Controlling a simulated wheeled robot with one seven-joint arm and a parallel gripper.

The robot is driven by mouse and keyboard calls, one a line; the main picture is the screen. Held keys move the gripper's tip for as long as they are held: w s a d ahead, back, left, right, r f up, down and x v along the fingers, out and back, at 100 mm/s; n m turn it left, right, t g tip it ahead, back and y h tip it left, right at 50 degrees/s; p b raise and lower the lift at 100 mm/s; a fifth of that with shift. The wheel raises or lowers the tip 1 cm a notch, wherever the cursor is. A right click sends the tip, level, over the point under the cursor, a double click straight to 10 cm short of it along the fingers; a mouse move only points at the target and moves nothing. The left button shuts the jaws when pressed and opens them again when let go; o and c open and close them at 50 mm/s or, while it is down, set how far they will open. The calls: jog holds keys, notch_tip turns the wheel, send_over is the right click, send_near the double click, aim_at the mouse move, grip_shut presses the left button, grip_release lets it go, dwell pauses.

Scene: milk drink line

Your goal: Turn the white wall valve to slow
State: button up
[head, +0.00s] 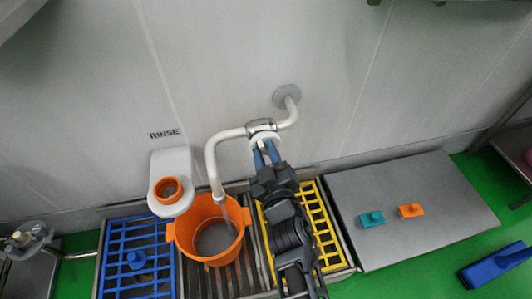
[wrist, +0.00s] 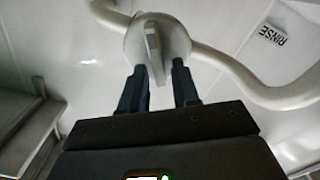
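The white wall valve (head: 262,127) sits on a white pipe below a round wall flange. In the wrist view it is a round body with a flat, narrow handle (wrist: 154,48) that lies nearly in line with my fingers. My gripper (head: 265,150) is at the valve from below. In the wrist view my gripper (wrist: 160,72) has its two dark fingers apart, one on each side of the handle's lower end, with gaps visible. The white spout (head: 213,165) points down over an orange bucket (head: 209,249), with a thin greyish stream below its mouth.
The bucket stands on a slatted drain between a blue rack (head: 111,240) and a yellow rack (head: 330,240). A white wall holder (head: 170,163) with an orange ring is at left. A grey plate (head: 430,215) at right carries teal and orange pieces. RINSE is lettered on the wall.

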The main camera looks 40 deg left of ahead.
jog(key=shift+o, duration=0.6)
jog(key=shift+s+d, duration=0.2)
jog(key=shift+d, duration=0.1)
jog(key=p+v, duration=0.3)
jog(key=v, duration=0.4)
jog(key=shift+p, duration=0.3)
jog(key=shift+s, duration=0.1)
